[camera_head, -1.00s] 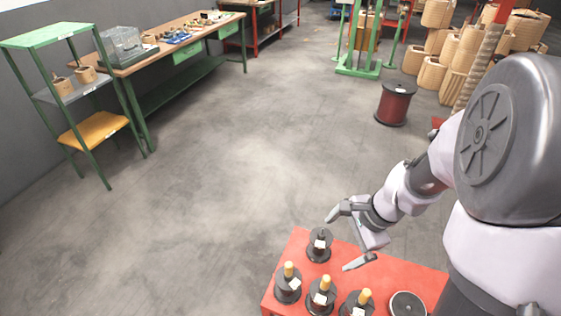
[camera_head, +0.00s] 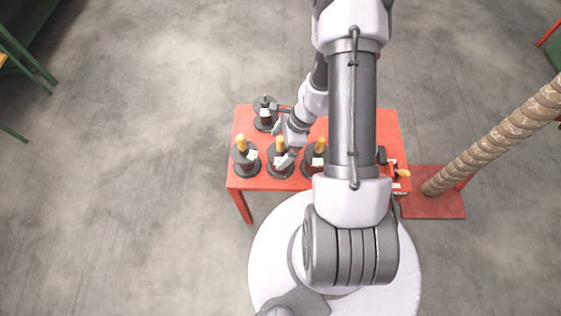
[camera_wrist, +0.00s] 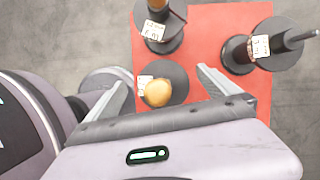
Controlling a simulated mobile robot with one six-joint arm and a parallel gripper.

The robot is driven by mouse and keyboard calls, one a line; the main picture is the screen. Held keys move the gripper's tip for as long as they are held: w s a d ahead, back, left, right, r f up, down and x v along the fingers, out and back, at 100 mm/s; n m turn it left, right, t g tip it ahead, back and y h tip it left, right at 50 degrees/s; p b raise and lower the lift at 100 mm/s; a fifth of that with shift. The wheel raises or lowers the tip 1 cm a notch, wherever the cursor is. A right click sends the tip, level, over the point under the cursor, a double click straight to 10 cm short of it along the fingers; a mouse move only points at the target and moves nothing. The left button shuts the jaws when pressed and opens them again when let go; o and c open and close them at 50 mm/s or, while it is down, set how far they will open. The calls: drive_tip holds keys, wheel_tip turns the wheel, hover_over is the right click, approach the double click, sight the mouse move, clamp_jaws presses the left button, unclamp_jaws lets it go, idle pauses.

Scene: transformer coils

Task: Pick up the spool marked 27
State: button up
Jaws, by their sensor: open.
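Several black spools with white paper tags stand on a red table (camera_head: 376,122). I cannot read the number 27 on any tag. My gripper (camera_head: 281,134) is open and low over the table's left half; it also shows in the wrist view (camera_wrist: 161,78). In the wrist view, a spool with a rounded wooden top (camera_wrist: 158,93) shows between the open fingers, apparently below them. A second wooden-topped spool (camera_wrist: 166,44) stands beyond it. A spool with a bare dark pin (camera_wrist: 285,57) lies to the right; in the head view it is at the back left (camera_head: 265,121).
In the head view, wooden-topped spools stand at the front left (camera_head: 246,168), front middle (camera_head: 279,168) and farther right (camera_head: 311,168), close together. My arm hides part of the table. A rope-wrapped post (camera_head: 492,142) rises to the right.

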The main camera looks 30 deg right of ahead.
drive_tip(key=x, duration=0.2)
drive_tip(key=shift+f+b, duration=0.3)
drive_tip(key=shift+b, duration=0.1)
drive_tip(key=shift+r, duration=0.1)
drive_tip(key=c, duration=2)
drive_tip(key=shift+c, duration=0.2)
drive_tip(key=shift+r, duration=0.1)
